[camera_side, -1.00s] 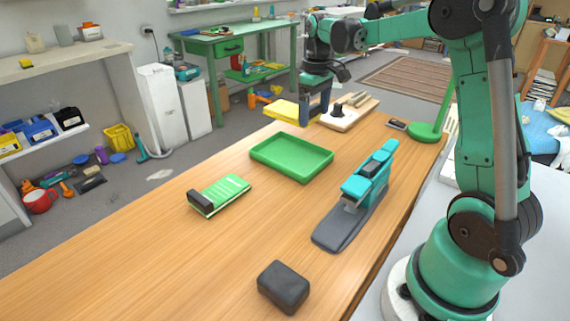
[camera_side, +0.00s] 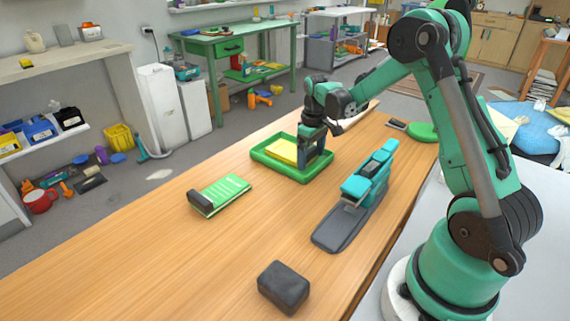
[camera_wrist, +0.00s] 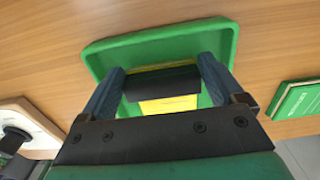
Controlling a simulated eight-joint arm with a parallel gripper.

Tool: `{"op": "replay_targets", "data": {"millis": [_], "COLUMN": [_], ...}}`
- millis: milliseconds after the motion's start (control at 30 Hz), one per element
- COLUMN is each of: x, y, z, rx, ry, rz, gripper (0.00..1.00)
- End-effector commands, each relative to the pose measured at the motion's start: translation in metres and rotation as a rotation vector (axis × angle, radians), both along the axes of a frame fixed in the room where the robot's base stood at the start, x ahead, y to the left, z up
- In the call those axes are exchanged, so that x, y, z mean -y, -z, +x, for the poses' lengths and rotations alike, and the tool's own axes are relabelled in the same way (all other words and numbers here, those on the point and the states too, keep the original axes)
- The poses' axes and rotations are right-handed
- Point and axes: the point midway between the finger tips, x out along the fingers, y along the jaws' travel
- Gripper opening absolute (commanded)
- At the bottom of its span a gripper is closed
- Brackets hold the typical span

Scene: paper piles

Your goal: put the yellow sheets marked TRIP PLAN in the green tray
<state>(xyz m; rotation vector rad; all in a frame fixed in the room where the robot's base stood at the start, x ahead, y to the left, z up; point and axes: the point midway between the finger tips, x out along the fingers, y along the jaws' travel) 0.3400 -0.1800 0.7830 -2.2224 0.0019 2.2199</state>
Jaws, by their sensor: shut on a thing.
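The yellow sheets (camera_side: 284,151) are a flat yellow stack inside the green tray (camera_side: 263,160) in the side view. My gripper (camera_side: 313,160) is down at the tray's right part, shut on the near end of the yellow sheets. In the wrist view the yellow sheets (camera_wrist: 170,104) show between my two blue fingers, with a dark bar across them, and the green tray (camera_wrist: 160,42) surrounds them. The TRIP PLAN marking is not readable. I cannot tell whether the sheets rest fully on the tray floor.
A green pad with a dark clip (camera_side: 222,193) lies left of the tray. A teal and grey stapler-like device (camera_side: 358,195) stands to the right, and a dark block (camera_side: 283,286) lies in front. The left front of the wooden table is bare.

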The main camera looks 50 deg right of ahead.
Motion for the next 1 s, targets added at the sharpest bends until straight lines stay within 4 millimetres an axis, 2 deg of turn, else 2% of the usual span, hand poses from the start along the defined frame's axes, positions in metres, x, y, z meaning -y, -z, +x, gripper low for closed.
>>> {"op": "replay_targets", "data": {"millis": [67,100,333,467,567,800,1000], "x": [0.0,0.0,0.0,0.0,0.0,0.0,0.0], "y": [0.003,0.002,0.001,-0.007,-0.023,-0.076,-0.108], "z": [0.0,0.0,0.0,0.0,0.0,0.0,0.0], "rx": [0.0,0.0,0.0,0.0,0.0,0.0,-0.001], "ry": [0.0,0.0,0.0,0.0,0.0,0.0,0.0], "rz": [0.0,0.0,0.0,0.0,0.0,0.0,0.001], "gripper": [0.26,1.0,1.0,1.0,1.0,1.0,1.0]}}
